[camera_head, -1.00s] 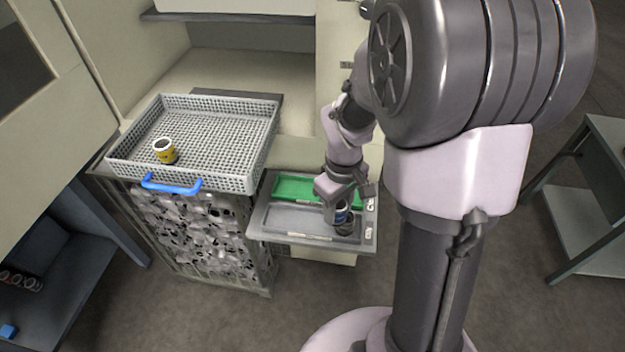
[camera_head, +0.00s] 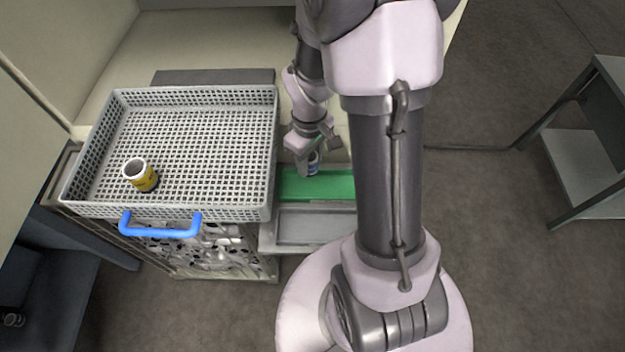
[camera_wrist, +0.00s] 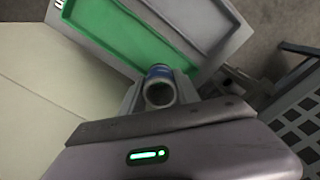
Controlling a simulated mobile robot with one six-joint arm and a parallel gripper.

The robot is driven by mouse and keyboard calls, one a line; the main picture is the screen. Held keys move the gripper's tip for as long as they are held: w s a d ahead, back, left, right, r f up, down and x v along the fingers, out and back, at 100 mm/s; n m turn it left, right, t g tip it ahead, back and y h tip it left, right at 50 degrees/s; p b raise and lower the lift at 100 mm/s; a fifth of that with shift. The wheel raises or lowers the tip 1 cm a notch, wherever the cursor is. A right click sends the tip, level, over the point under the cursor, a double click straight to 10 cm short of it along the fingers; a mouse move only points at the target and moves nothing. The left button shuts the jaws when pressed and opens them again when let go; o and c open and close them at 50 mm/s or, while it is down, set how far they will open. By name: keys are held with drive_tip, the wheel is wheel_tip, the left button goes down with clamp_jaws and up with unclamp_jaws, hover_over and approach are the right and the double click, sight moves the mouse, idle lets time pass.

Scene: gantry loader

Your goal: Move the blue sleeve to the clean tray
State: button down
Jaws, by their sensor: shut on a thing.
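The blue sleeve (camera_head: 313,163), a short ring with a blue band and pale rim, is held in my gripper (camera_head: 311,158). The wrist view shows the sleeve (camera_wrist: 160,88) end-on, its hollow opening facing the camera, between the fingers of my gripper (camera_wrist: 160,95). My gripper is shut on it, above the back part of the green tray (camera_head: 318,187). The green tray (camera_wrist: 118,32) lies beyond the sleeve in the wrist view. A grey tray (camera_head: 315,228) sits in front of the green one and looks empty. No readable label shows which is the clean tray.
A large grey mesh basket (camera_head: 200,150) with a blue handle (camera_head: 160,228) stands to the left, holding a yellow sleeve (camera_head: 140,175). Its wall is close to the trays. A dark-framed table (camera_head: 590,150) stands at the right, with open floor between.

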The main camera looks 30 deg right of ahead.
wheel_tip(320, 180, down, 9)
drive_tip(key=b, duration=0.2)
drive_tip(key=shift+w+f+b, duration=0.1)
drive_tip(key=shift+f+b, duration=0.05)
drive_tip(key=shift+b, duration=0.25)
drive_tip(key=shift+r, duration=0.2)
drive_tip(key=shift+f, duration=0.15)
drive_tip(key=c, duration=1.3)
unclamp_jaws()
drive_tip(key=shift+f, duration=0.1)
drive_tip(key=shift+o, duration=0.7)
wheel_tip(320, 180, up, 13)
drive_tip(key=p, duration=0.5)
drive_tip(key=shift+f, duration=0.2)
